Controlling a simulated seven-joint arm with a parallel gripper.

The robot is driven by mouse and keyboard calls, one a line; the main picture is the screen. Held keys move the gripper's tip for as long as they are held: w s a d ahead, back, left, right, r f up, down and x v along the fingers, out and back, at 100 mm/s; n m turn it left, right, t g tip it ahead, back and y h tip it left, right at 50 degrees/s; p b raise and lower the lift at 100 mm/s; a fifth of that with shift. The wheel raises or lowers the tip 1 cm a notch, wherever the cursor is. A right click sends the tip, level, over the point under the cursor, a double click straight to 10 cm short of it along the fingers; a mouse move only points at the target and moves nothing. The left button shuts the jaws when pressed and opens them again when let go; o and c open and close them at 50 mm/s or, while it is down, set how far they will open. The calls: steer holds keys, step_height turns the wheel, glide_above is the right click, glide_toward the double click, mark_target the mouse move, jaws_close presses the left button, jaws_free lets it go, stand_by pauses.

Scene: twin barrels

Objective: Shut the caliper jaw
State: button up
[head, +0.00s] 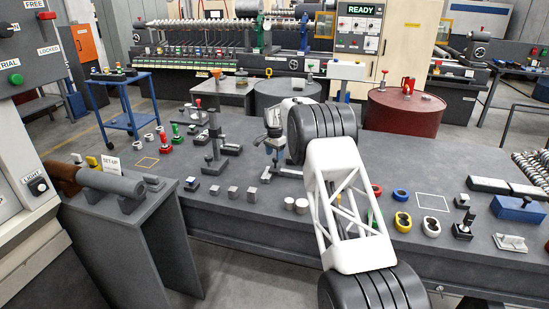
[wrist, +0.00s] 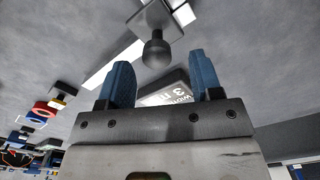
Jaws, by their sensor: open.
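My gripper (head: 275,150) points down over the middle of the grey bench, its blue fingers apart and empty. In the wrist view the open fingers (wrist: 160,72) stand on either side of a dark block with a white label (wrist: 172,93). A dark ball knob (wrist: 156,53) on a square plate shows just past the fingertips, untouched. A pale bar (wrist: 112,65) runs slantwise under the plate; this looks like the caliper with its sliding jaw. In the head view a low grey piece (head: 284,173) lies under my gripper, partly hidden; I cannot tell how wide the jaw stands.
Several small metal blocks (head: 233,192) sit left of my arm. A dark upright stand (head: 214,150) rises left of my gripper. Red, blue and yellow rings (head: 401,195) lie to the right, near a white outlined square (head: 432,202). A blue block (head: 518,209) is farther right.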

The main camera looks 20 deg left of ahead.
steer(key=shift+r, duration=2.7)
